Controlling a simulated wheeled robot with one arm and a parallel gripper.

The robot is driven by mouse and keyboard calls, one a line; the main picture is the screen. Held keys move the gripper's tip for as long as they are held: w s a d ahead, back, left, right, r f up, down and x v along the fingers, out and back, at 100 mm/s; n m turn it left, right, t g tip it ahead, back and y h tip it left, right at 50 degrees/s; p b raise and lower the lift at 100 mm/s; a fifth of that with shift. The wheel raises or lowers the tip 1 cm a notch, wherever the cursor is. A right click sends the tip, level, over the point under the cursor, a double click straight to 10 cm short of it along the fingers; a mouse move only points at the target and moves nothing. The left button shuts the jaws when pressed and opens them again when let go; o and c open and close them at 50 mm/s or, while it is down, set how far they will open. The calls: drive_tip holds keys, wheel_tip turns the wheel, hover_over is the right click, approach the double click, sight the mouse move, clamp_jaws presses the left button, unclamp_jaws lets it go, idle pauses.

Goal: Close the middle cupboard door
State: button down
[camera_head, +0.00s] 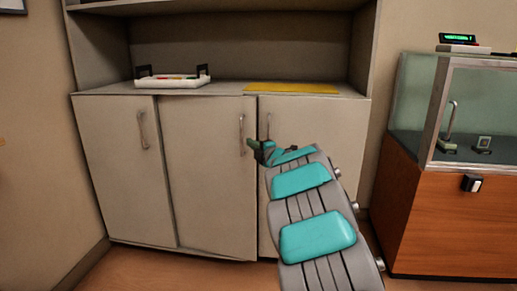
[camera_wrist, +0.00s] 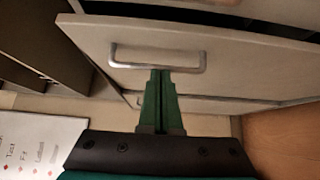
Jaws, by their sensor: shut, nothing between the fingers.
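The middle cupboard door (camera_head: 205,175) is a pale grey panel with a vertical metal handle (camera_head: 241,135) near its right edge. It looks nearly flush with its neighbours, perhaps slightly ajar. In the wrist view, the door panel (camera_wrist: 245,55) fills the upper part, and its free edge appears to stand a little in front of the panel beyond. My gripper (camera_head: 254,147) is beside the handle, at its right. In the wrist view, the green fingers (camera_wrist: 160,75) are together and empty, their tips close to the handle (camera_wrist: 158,60); contact cannot be told.
The left door (camera_head: 120,165) looks closed. The right door, with its own handle (camera_head: 267,126), is partly hidden by my arm. A white tray (camera_head: 172,82) and a yellow sheet (camera_head: 290,88) lie on the counter. A glass display case (camera_head: 480,110) stands at right.

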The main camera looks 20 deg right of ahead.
sight(248, 136)
drive_tip(key=shift+w+d+p, duration=0.1)
drive_tip(key=shift+w+d, duration=0.3)
drive_tip(key=shift+w, duration=0.3)
drive_tip(key=shift+w+d+p, duration=0.1)
drive_tip(key=shift+w+d, duration=0.3)
drive_tip(key=shift+w, duration=0.25)
drive_tip(key=shift+w+d+p, duration=0.1)
drive_tip(key=shift+w+d, duration=0.3)
drive_tip(key=shift+w, duration=0.3)
